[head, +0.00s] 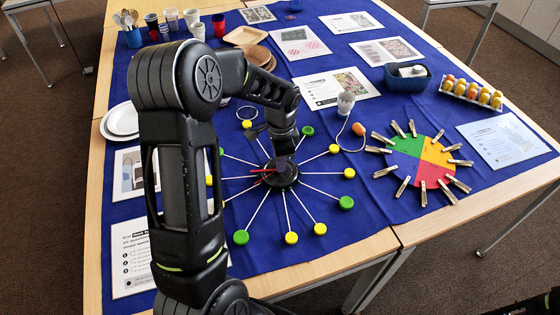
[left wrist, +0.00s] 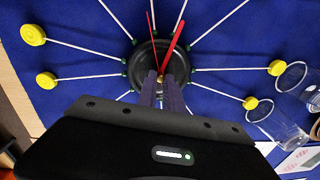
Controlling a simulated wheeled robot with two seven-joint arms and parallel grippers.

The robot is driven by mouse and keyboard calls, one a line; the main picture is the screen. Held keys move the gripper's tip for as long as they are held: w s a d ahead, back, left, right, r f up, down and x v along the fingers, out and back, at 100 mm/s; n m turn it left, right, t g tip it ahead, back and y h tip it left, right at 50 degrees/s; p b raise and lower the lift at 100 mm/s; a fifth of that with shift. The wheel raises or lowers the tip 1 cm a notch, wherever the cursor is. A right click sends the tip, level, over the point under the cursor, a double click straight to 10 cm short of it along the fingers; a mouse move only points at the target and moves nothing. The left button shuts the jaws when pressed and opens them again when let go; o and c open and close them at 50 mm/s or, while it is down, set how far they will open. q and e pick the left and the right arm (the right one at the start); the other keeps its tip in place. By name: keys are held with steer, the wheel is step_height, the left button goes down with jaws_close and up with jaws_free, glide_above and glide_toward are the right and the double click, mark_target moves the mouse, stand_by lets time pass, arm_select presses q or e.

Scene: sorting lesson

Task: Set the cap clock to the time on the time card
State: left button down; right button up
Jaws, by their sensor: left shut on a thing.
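The cap clock (head: 289,181) lies on the blue cloth. It has a round black hub with white spokes ending in yellow and green caps. Two red hands (left wrist: 176,38), one thick and one thin, point up from the hub in the left wrist view; in the head view they point left. My left gripper (head: 284,163) is over the hub with its fingertips (left wrist: 161,78) shut at the centre. It grips a hand near its pivot; the fingers hide which one. Several printed sheets lie around, and I cannot tell which is the time card. My right gripper is out of view.
A colour wheel with clothespins (head: 420,160) lies to the right. A printed sheet (head: 130,258) is at the front left. Clear cups (left wrist: 285,118) show in the left wrist view.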

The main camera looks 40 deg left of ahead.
stand_by(0.3)
arm_select(q)
steer(key=c, duration=1.5)
jaws_free()
steer(key=shift+s+d+r, duration=0.1)
steer(key=shift+r, duration=1.85)
steer(key=shift+s+d+r, duration=0.1)
steer(key=shift+r, duration=1.85)
